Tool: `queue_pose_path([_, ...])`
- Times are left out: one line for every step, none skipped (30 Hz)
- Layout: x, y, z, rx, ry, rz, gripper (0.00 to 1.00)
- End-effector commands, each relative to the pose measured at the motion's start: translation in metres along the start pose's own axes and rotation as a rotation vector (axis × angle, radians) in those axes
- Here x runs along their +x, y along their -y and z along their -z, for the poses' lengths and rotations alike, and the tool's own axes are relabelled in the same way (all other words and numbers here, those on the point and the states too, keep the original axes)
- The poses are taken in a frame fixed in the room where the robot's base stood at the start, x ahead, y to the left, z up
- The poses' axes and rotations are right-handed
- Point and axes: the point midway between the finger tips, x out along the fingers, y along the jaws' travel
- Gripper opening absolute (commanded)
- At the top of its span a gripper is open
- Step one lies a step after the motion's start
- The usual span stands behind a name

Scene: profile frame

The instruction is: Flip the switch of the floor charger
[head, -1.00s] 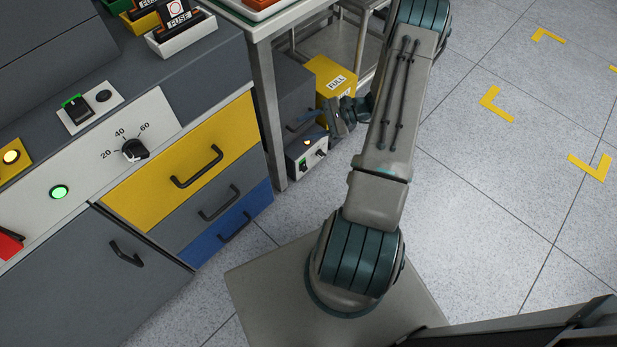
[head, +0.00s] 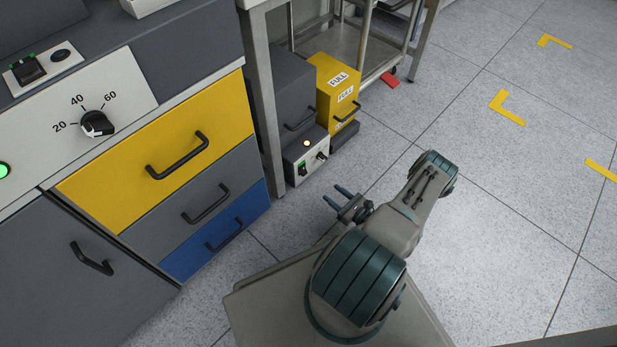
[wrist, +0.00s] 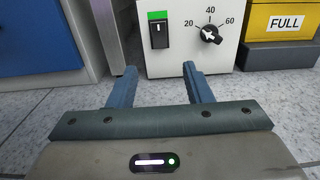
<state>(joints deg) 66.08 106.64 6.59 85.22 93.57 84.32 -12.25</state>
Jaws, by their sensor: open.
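The floor charger (head: 308,166) is a low box with a pale front, on the floor beside the metal table leg. Its black switch (head: 302,170) is on the left of the front, with a dial knob on the right and a glowing amber lamp on top. In the wrist view the switch (wrist: 159,35) has a green patch above it; which way it is set I cannot tell. My gripper (head: 335,194) is open and empty, low over the floor, apart from the charger. In the wrist view its fingers (wrist: 160,82) point at the charger front, below the switch.
A dark cabinet (head: 282,85) stands behind the charger, and a yellow box marked FULL (head: 338,90) is to its right. The table leg (head: 266,110) and the drawer unit (head: 215,200) are to the left. A red object (head: 390,80) lies by the cart. Floor at right is clear.

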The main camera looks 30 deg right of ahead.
Motion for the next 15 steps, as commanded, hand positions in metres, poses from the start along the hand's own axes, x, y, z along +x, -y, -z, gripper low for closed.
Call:
queue_pose_path([0.008,-0.001,0.001,-0.001,0.002,-0.003,0.45])
queue_pose_path([0.013,-0.001,0.001,0.0,0.002,-0.003,0.45])
queue_pose_path([0.02,-0.001,0.001,0.0,0.002,-0.005,0.45])
queue_pose_path([0.026,-0.001,0.002,-0.001,0.002,-0.006,0.45])
queue_pose_path([0.033,-0.001,0.002,-0.001,0.002,-0.005,0.45])
queue_pose_path([0.042,-0.001,0.002,-0.002,0.002,-0.007,0.45])
queue_pose_path([0.048,-0.001,0.002,-0.002,0.001,-0.007,0.45])
queue_pose_path([0.055,-0.001,0.002,-0.001,0.001,-0.006,0.45])
queue_pose_path([0.064,-0.001,0.002,-0.002,0.002,-0.007,0.45])
queue_pose_path([0.07,-0.001,0.002,-0.002,0.002,-0.006,0.45])
queue_pose_path([0.076,-0.001,0.002,-0.002,0.001,-0.007,0.45])
queue_pose_path([0.084,-0.001,0.002,-0.002,0.001,-0.007,0.45])
queue_pose_path([0.09,-0.001,0.002,-0.002,0.001,-0.006,0.45])
queue_pose_path([0.096,-0.001,0.002,-0.002,0.002,-0.006,0.45])
queue_pose_path([0.102,-0.002,0.002,-0.002,0.001,-0.006,0.45])
